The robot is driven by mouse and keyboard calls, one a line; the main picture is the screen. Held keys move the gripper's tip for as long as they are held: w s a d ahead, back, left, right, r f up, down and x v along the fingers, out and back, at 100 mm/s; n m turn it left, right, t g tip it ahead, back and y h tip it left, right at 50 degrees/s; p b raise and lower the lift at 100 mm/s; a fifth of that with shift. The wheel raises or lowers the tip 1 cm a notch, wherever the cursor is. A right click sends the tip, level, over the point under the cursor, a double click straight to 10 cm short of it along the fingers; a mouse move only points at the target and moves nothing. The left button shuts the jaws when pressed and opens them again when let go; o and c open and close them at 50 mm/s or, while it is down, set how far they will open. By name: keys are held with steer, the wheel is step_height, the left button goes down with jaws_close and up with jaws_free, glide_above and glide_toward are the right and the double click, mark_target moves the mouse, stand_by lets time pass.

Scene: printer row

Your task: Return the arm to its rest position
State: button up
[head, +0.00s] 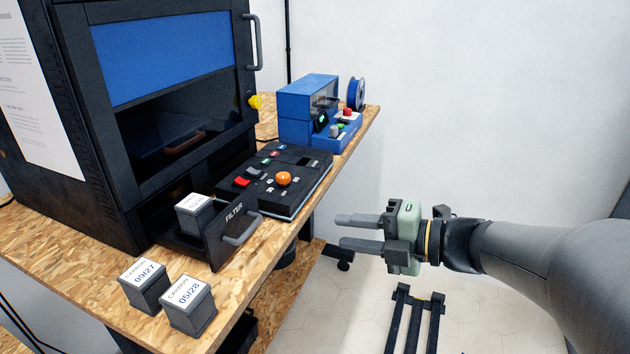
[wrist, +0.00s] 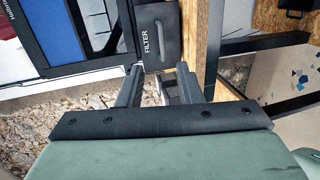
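My gripper (head: 350,232) is to the right of the table in the head view, in free air with nothing between its fingers. Its two grey fingers point left toward the table and stand apart. In the wrist view, the fingers (wrist: 157,92) also stand apart with nothing held between them. My arm reaches in from the right edge of the head view.
The chipboard table (head: 100,286) carries a black printer (head: 187,80), an open FILTER drawer (head: 233,226) holding a cartridge (head: 194,213), two loose cartridges (head: 145,289) (head: 190,306), a control panel (head: 283,180) and a blue machine (head: 310,105). A black rack (head: 414,320) stands below my gripper.

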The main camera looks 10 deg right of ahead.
steer(key=w+d+m+t+h, duration=0.4)
steer(key=w+m+t+h, duration=0.1)
steer(key=w+m+h, duration=0.3)
steer(key=s+d+f+m+g+h+p, duration=0.15)
steer(key=d+f+m+h, duration=0.4)
steer(key=m, duration=0.65)
steer(key=s+a+f+m+g, duration=0.4)
steer(key=s+g, duration=0.2)
steer(key=s, duration=0.3)
steer(key=s+a+f+m+g, duration=0.4)
steer(key=s+a+f+g, duration=0.1)
steer(key=s, duration=0.5)
steer(key=shift+a+m+g+y, duration=0.25)
steer(key=shift+m+g+y, duration=0.1)
steer(key=shift+m+g, duration=0.1)
